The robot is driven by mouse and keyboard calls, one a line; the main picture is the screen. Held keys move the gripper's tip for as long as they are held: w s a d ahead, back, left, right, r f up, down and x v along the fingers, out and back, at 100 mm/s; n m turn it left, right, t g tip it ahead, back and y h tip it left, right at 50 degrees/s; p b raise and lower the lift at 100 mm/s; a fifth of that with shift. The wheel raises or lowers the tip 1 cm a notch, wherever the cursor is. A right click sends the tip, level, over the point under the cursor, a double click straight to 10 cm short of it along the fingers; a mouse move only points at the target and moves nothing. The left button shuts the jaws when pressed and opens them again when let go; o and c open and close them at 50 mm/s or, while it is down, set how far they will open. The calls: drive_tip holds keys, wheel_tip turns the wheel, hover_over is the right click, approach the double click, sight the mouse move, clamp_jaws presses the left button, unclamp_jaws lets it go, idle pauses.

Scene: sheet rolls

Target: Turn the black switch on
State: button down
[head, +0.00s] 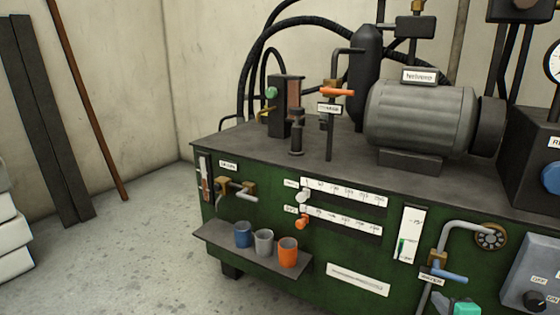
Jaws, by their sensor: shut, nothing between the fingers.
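The black switch (535,300) is a round black knob on a grey panel box (519,268) at the bottom right of the head view. Small white labels sit above it; the left one seems to read OFF, and another at the picture's right edge is cut off. The knob's setting is too small to tell. The picture's edges cut off part of the panel box. My gripper is not in view.
The green machine cabinet (270,210) carries a grey motor (420,115). Left of the panel box are a blue-handled valve (442,274), a bent pipe and a green piece (465,307). Three cups stand on a front shelf (215,238).

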drive_tip(key=s+d+m+t+h, duration=0.1)
drive_tip(key=s+d+m+h, duration=0.25)
drive_tip(key=d, duration=0.35)
drive_tip(key=m+h+b, duration=0.1)
drive_tip(key=m+h, duration=0.4)
drive_tip(key=m, duration=0.3)
approach(534, 299)
drive_tip(key=w+a+f, duration=0.2)
drive_tip(key=p+x, duration=0.2)
drive_tip(key=x, duration=0.5)
drive_tip(key=shift+r, duration=0.2)
drive_tip(key=shift+d, duration=0.2)
